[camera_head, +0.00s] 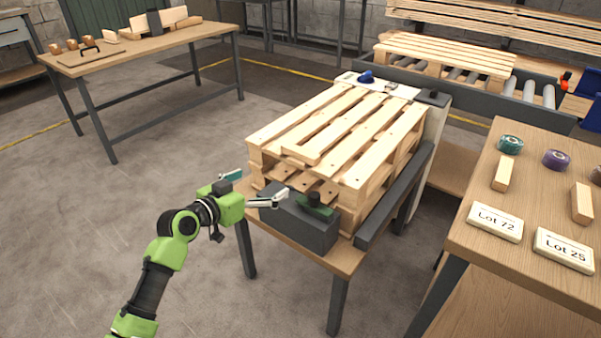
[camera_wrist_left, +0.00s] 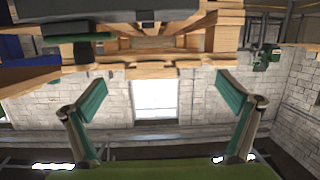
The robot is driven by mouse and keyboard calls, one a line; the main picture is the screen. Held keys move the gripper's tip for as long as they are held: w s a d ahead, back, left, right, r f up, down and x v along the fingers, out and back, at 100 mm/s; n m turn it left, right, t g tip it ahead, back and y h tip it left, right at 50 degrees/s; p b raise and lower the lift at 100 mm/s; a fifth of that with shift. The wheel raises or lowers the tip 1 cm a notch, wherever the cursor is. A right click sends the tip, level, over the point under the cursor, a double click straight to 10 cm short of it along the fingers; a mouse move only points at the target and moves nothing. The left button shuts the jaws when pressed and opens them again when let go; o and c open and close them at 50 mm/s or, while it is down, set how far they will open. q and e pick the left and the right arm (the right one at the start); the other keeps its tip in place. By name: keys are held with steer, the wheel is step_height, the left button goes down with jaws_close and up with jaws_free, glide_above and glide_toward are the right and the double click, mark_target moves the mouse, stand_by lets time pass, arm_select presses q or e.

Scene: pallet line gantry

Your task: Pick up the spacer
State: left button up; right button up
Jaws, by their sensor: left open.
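No thing in view is marked as the spacer, and I cannot tell for sure which one it is. Small wooden blocks lie on the right table, one behind the Lot 72 card (camera_head: 502,174) and one behind the Lot 25 card (camera_head: 582,203). My left gripper (camera_head: 258,187) is open and empty, near the front left corner of the pallet stack (camera_head: 352,140), beside a dark grey block (camera_head: 298,222) with a green piece and dark knob (camera_head: 314,204) on top. In the left wrist view its spread fingers (camera_wrist_left: 160,86) have nothing between them. My right gripper is out of view.
The right table (camera_head: 470,243) also bears tape rolls (camera_head: 510,145). A dark rail (camera_head: 396,196) runs along the stack's right side. A bench (camera_head: 160,50) with several wood pieces stands at back left. Rollers (camera_head: 495,83) are behind. The floor at left is clear.

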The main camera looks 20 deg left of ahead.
arm_select(q)
steer(key=m+h+b, duration=0.1)
glide_toward(297, 155)
steer(key=shift+t, duration=0.4)
steer(key=b+x, duration=0.1)
steer(key=x, duration=0.4)
steer(key=shift+w+f, duration=0.1)
steer(key=shift+w, duration=0.05)
steer(key=x, duration=0.1)
steer(key=b+x, duration=0.1)
steer(key=shift+w+d+f, duration=0.15)
steer(key=shift+d+f, duration=0.1)
steer(key=shift+f, duration=0.05)
steer(key=shift+x, duration=0.85)
steer(key=shift+w, duration=0.2)
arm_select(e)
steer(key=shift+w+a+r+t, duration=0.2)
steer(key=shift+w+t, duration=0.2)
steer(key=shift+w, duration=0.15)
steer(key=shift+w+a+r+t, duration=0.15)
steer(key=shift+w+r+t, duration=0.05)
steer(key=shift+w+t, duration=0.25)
arm_select(q)
steer(key=shift+c, duration=0.4)
steer(key=c, duration=1)
